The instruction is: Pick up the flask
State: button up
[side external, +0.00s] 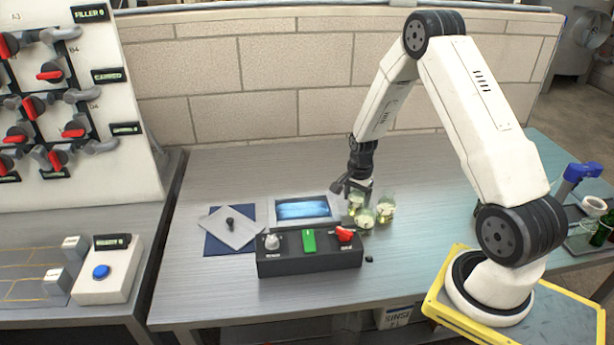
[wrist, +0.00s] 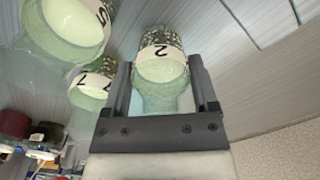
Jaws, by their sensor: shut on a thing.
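My gripper (side external: 358,190) reaches down over a group of small glass flasks on the metal bench. In the wrist view its two fingers (wrist: 161,84) are shut on either side of a flask with pale green contents, a speckled top and a label reading 2 (wrist: 160,68). In the side view the held flask (side external: 356,203) is partly hidden by the fingers. A second flask (side external: 366,219) and a third (side external: 387,208) stand close by. In the wrist view they carry labels reading 5 (wrist: 72,22) and 7 (wrist: 93,84). I cannot tell whether the held flask touches the bench.
A dark control box (side external: 310,262) with a knob, green switch and red handle stands just left of the flasks. Behind it lie a blue screen (side external: 303,209) and a grey plate (side external: 232,227). The bench is clear behind the flasks.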

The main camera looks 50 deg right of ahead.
aim_at(357, 193)
jog(key=shift+r, duration=5)
jog(key=shift+w+a+r, duration=0.15)
jog(key=shift+w+a, duration=0.25)
jog(key=shift+a, duration=0.15)
jog(key=w+a+r+n, duration=0.1)
jog(key=w+a+n, duration=0.1)
jog(key=a, duration=0.4)
jog(key=w+a+r+n, duration=0.2)
jog(key=w+a+n, duration=0.1)
jog(key=a, duration=0.3)
jog(key=shift+w, duration=0.35)
jog(key=shift+f, duration=0.15)
jog(key=shift+f, duration=1.9)
jog(key=shift+f, duration=2.5)
